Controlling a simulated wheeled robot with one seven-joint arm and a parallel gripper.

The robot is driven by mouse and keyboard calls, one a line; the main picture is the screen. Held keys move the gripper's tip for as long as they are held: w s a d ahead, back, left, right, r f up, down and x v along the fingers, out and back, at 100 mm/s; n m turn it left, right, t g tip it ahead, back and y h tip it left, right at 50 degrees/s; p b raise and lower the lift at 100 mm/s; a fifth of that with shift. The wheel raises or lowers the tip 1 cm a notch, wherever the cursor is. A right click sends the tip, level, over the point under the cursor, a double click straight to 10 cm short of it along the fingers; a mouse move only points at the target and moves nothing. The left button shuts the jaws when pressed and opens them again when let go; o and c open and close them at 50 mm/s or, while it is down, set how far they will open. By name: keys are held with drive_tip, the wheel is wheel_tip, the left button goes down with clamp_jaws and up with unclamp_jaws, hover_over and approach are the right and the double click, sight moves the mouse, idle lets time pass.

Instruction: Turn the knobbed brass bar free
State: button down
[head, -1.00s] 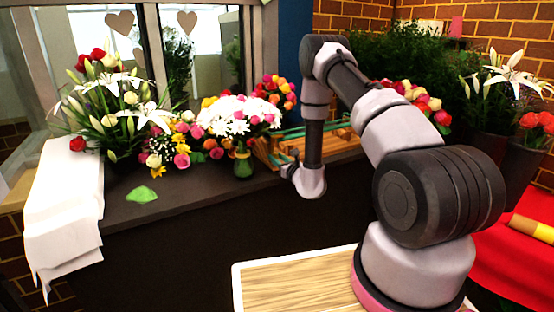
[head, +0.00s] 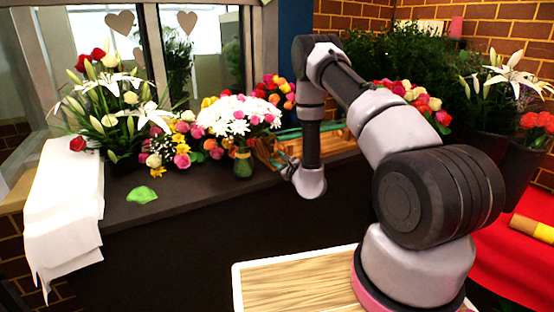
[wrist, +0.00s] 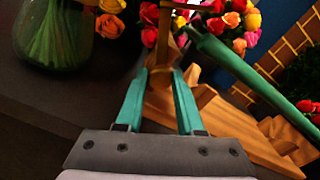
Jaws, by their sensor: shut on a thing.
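The brass bar (wrist: 164,40) rises in the wrist view as a narrow, upright golden-brown piece, its lower end between my fingertips. Its knob cannot be told apart clearly. My gripper (wrist: 160,74) has two teal fingers that are drawn together on the bar. In the head view my gripper (head: 287,165) is small, in front of the wooden rack at the counter's front edge, and the bar cannot be made out there. A long green bar (wrist: 250,75) slants past the brass bar on the right in the wrist view.
The wooden rack (wrist: 225,125) lies just right of my fingers. A glass vase of stems (wrist: 55,35) stands close on the left. Bouquets crowd the dark counter (head: 190,195) behind. A green leaf-like scrap (head: 142,194) lies at the left on bare counter.

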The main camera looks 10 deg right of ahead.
drive_tip(key=n, duration=0.6)
drive_tip(key=shift+f+n, duration=0.1)
drive_tip(key=shift+n, duration=0.2)
drive_tip(key=n, duration=0.6)
idle(0.4)
drive_tip(key=c, duration=0.5)
unclamp_jaws()
drive_tip(key=shift+c, duration=0.2)
drive_tip(key=v, duration=1.1)
